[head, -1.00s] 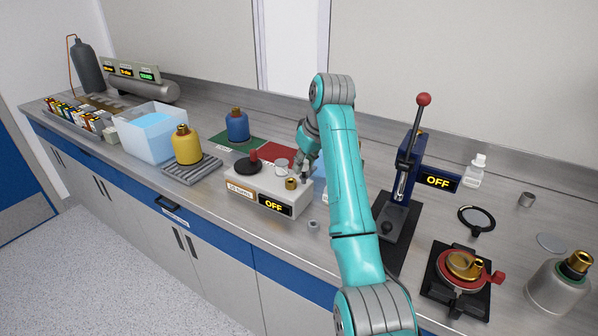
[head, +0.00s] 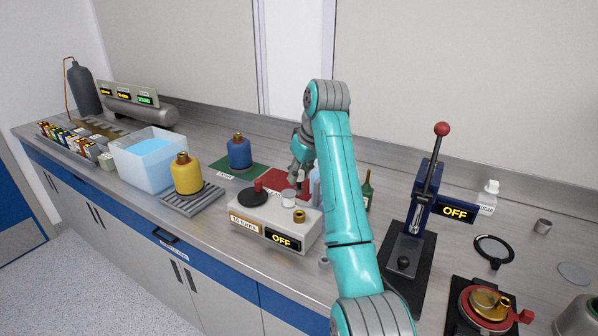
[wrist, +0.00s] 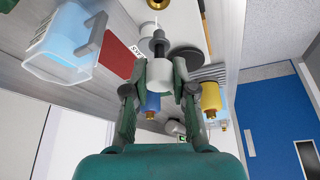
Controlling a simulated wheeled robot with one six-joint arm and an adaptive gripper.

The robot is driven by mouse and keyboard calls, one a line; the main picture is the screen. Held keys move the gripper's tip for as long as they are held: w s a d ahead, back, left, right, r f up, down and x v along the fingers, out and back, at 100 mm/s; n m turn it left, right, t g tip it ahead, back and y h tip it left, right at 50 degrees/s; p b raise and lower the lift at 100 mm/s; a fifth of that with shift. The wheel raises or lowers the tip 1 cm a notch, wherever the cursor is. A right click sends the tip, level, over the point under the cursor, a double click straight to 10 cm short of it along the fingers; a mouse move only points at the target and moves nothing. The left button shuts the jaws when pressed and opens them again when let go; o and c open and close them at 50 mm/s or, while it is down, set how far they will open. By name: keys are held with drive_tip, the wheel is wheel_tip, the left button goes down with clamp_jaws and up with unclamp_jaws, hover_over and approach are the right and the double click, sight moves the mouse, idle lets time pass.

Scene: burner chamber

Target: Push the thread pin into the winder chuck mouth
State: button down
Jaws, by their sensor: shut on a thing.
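My gripper (wrist: 160,78) is shut on a white block with a dark shaft, which seems to be the thread pin (wrist: 158,42). In the wrist view the shaft points up the picture, towards a brass ring at the top edge. In the head view my gripper (head: 297,180) is behind the pale winder box (head: 248,229), partly hidden by my arm. The brass chuck (head: 299,215) sits on the box's right end, above a display reading OFF. The pin appears apart from the chuck.
The winder also carries a black disc with a red knob (head: 258,185) and a whitish cup (head: 288,198). A yellow bottle (head: 187,176) and a blue bottle (head: 238,152) stand to the left. A blue lever press (head: 418,205) stands right of my arm.

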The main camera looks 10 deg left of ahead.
sight(300, 188)
drive_tip(key=shift+f, duration=2.55)
drive_tip(key=shift+f, duration=1.5)
drive_tip(key=c, duration=0.9)
unclamp_jaws()
drive_tip(key=shift+o, duration=0.2)
